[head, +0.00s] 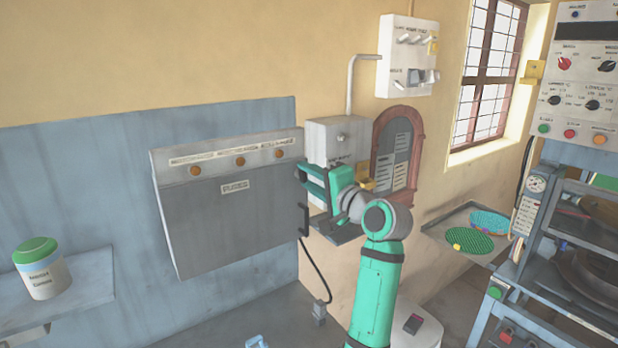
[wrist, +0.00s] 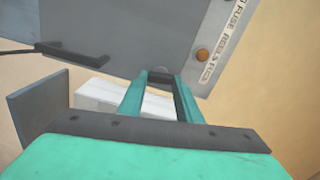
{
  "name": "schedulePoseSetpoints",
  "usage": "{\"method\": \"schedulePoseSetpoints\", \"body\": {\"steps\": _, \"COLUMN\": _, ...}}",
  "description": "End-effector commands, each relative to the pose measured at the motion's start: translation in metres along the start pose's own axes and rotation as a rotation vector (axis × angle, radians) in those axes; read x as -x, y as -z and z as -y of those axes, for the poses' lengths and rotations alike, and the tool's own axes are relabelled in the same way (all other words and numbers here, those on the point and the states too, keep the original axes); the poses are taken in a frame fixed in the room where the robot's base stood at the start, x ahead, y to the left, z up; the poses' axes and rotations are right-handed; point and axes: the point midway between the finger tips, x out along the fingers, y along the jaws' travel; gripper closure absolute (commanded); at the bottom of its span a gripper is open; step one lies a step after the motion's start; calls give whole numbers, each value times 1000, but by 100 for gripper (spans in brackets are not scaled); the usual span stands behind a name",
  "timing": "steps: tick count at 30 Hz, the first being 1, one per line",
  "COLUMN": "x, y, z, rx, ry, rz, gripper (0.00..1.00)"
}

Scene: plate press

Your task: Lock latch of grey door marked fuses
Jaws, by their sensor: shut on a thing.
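The grey door (head: 232,225), with a small label plate (head: 234,187) in its upper part, hangs closed or nearly closed on the wall cabinet. I cannot tell whether it is fully flush. In the wrist view the door (wrist: 130,25) fills the top. My gripper (head: 302,178) is at the door's right edge, just below the top strip. In the wrist view my gripper (wrist: 161,80) has its fingertips closed on a small dark latch (wrist: 160,73) at that edge. The fingers hide most of the latch, so its angle is unclear. The head view hides it.
A black handle (head: 304,220) sticks out at the door's lower right edge. A light grey box (head: 340,138) and a brown arched board (head: 398,150) are right of the cabinet. A canister (head: 42,272) stands on the left shelf. A tray (head: 440,228) holds discs.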

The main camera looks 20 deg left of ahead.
Motion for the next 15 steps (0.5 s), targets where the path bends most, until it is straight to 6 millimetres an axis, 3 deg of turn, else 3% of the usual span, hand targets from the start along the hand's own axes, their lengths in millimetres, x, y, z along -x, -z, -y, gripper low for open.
{"method": "schedulePoseSetpoints", "body": {"steps": 15, "x": 0, "y": 0, "z": -2, "rx": -178, "ry": -3, "rz": -1, "gripper": 91}}
